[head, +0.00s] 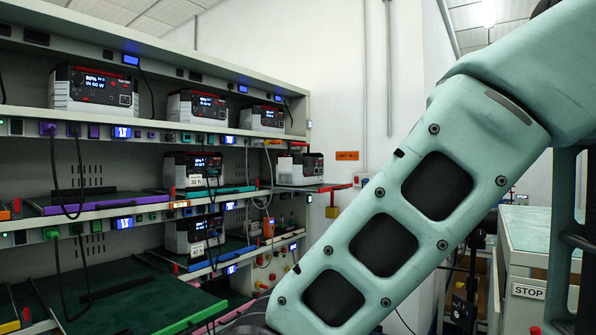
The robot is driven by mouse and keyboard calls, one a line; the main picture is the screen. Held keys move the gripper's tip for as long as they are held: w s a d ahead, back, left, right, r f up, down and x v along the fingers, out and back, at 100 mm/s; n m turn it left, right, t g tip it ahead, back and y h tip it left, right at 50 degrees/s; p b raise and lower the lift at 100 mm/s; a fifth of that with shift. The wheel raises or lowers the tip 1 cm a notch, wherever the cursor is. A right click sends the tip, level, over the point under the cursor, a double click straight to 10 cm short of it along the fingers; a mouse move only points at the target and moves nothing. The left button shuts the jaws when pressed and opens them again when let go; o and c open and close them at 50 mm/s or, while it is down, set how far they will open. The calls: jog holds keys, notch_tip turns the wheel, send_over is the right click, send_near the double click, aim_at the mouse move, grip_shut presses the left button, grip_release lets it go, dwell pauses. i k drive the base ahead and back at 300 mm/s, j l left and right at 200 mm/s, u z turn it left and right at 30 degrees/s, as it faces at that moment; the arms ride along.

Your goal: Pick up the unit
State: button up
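Several box-shaped units with black fronts, red trim and lit displays stand on the rack at the left. On the top shelf are a large near unit (93,90), a middle unit (196,106) and a far unit (262,118). On the middle shelf are a unit with a "30 h" tag (192,165) and one at the far right end (300,168). Another tagged unit (193,236) stands on the lower shelf. The view does not show which unit is meant. My arm crosses the right half of the view; my gripper is out of sight.
Shelf fronts carry sockets, small blue displays and hanging black cables (78,180). The near middle bay with a purple edge (105,205) and the near lower green bay (120,300) hold no unit. A pale cabinet marked STOP (528,291) stands at the right.

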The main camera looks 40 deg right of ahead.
aim_at(293, 169)
jog(key=u, duration=0.5)
jog(key=i+u, duration=0.1)
jog(key=u, duration=0.85)
jog(key=i+u, duration=0.15)
jog(key=u, duration=0.8)
jog(key=i+u, duration=0.1)
jog(key=u, duration=0.4)
jog(key=l+u, duration=0.5)
jog(key=l+z, duration=0.45)
jog(key=l, duration=0.2)
jog(key=i+l+z, duration=0.15)
jog(key=l+z, duration=0.3)
jog(key=l, duration=0.2)
jog(key=k+l+z, duration=0.15)
jog(key=l+z, duration=0.3)
jog(key=l, duration=0.2)
jog(key=l+z, duration=0.45)
jog(key=l, duration=0.15)
jog(key=l+z, duration=0.5)
jog(key=l, duration=0.2)
jog(key=i+l+z, duration=0.2)
jog(key=l+z, duration=0.25)
jog(key=l, duration=0.15)
jog(key=l+z, duration=0.3)
jog(key=z, duration=0.15)
jog(key=l+z, duration=0.55)
jog(key=z, duration=0.3)
jog(key=i+l+z, duration=0.15)
jog(key=z, duration=0.25)
